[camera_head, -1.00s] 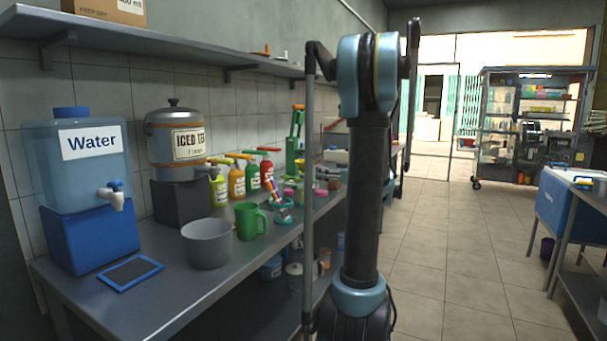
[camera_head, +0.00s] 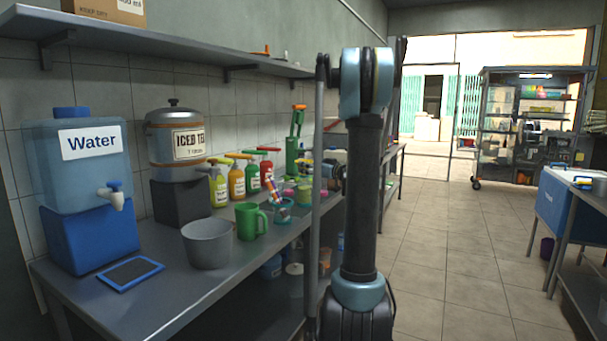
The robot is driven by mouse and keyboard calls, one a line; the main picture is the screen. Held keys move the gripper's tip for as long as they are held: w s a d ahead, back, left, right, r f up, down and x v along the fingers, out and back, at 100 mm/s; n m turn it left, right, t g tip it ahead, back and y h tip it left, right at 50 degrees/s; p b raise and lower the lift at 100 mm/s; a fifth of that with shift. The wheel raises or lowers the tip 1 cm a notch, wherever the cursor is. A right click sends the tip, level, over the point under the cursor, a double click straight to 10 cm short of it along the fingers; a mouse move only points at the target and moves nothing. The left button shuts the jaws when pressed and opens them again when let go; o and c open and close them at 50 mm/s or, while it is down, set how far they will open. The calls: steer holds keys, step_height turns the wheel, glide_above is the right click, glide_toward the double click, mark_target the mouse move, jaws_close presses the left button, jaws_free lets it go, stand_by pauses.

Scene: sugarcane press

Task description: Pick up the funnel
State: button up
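I cannot surely make out a funnel. A small orange object (camera_head: 266,50) with a wide base and a narrow upright tip stands on the wall shelf. It may be an upturned funnel, but it is too small to tell.
The steel counter (camera_head: 165,300) holds a blue water dispenser (camera_head: 85,190), an iced tea urn (camera_head: 175,145), a grey pot (camera_head: 207,245), a green mug (camera_head: 250,221) and several pump bottles (camera_head: 237,182). The wall shelf (camera_head: 180,48) overhangs it. The tiled floor (camera_head: 450,250) on the right is open.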

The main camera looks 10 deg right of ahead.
steer(key=shift+r+x, duration=0.2)
steer(key=shift+x, duration=2.45)
steer(key=c, duration=1)
